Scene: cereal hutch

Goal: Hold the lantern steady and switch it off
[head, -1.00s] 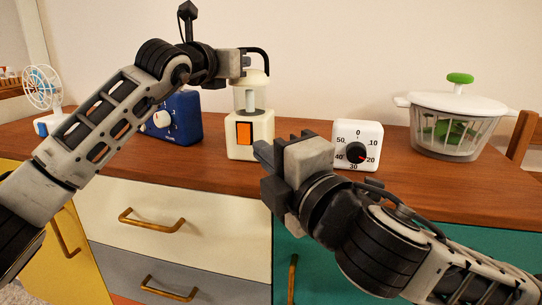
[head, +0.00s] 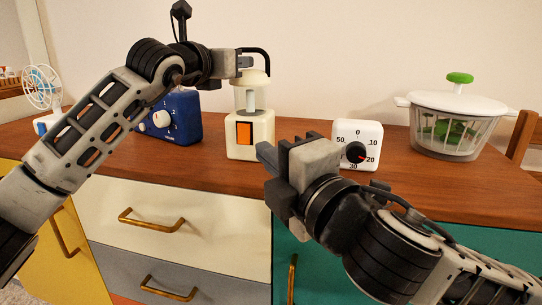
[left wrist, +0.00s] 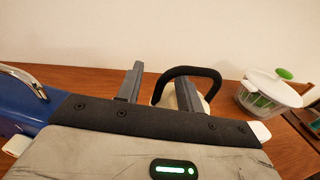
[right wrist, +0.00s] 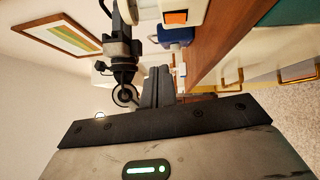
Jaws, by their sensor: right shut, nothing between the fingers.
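The cream lantern (head: 262,143) stands upright on the wooden top, with an orange switch (head: 244,133) on its front and a black loop handle (head: 266,58) above. My left gripper (head: 243,64) is at the handle. In the left wrist view its two fingers (left wrist: 158,88) are apart, with one side of the handle (left wrist: 205,71) between them. I cannot tell if they touch it. My right gripper (head: 262,150) is shut and empty, just in front and right of the lantern's lower body. The right wrist view shows its fingers (right wrist: 157,86) together and the orange switch (right wrist: 175,17) above them.
A blue box with a dial (head: 186,118) stands left of the lantern, partly behind my left arm. A white timer (head: 370,135) is to the right, close behind my right gripper. A salad spinner (head: 462,125) and a small fan (head: 41,88) stand farther out.

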